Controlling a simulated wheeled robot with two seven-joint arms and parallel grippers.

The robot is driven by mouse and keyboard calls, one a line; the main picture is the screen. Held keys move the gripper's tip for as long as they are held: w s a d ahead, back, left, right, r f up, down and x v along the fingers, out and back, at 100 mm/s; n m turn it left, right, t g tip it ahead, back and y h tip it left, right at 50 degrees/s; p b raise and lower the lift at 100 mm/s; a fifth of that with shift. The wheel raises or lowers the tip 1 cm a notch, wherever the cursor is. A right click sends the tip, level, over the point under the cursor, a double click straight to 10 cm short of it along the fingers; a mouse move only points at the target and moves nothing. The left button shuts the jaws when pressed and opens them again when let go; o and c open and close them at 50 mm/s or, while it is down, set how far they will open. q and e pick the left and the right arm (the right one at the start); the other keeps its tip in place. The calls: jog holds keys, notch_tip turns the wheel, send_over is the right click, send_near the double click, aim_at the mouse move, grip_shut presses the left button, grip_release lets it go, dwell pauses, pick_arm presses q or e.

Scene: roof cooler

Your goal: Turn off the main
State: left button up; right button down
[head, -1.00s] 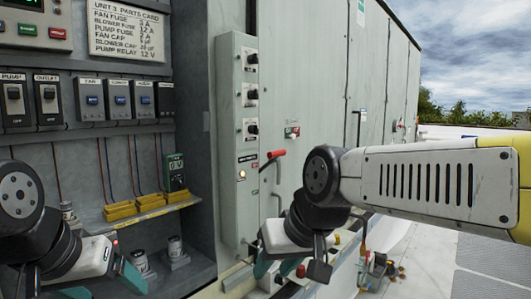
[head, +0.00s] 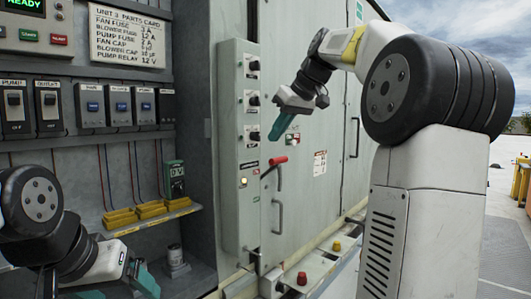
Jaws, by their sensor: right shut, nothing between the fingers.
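A red-handled lever (head: 277,161) sticks out from the lower part of a narrow grey switch box (head: 228,140) on the cabinet's side, its handle tilted up to the right. A label too small to read sits by it, and a small lamp (head: 243,182) below glows yellowish. My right gripper (head: 279,129) is shut and empty, its teal fingertips pointing down, above the red lever and apart from it in the picture. My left gripper (head: 118,284) is at the lower left, teal fingers spread, with nothing seen between them.
Black knobs (head: 252,63) line the switch box above the lever. The open cabinet holds switches (head: 90,105), yellow trays (head: 120,218) and a green meter (head: 174,180). A grey door handle (head: 277,216) stands below the lever. A ledge with red and yellow knobs (head: 302,278) runs below.

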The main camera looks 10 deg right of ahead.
jog(key=w+d+r+n, duration=0.1)
jog(key=w+d+r, duration=0.1)
jog(key=w, duration=0.3)
jog(key=shift+w+d+r+n, duration=0.15)
jog(key=shift+d+r+n, duration=0.2)
jog(key=shift+d+n, duration=0.05)
jog(key=shift+f+y, duration=0.1)
jog(key=shift+y, duration=0.2)
jog(key=x, duration=1)
jog(key=shift+s+d+f, duration=0.3)
jog(key=shift+s+d, duration=0.3)
jog(key=shift+s, duration=0.1)
jog(key=shift+s+d+f, duration=0.3)
jog(key=shift+s+d, duration=0.25)
jog(key=shift+s, duration=0.15)
jog(key=shift+d, duration=0.1)
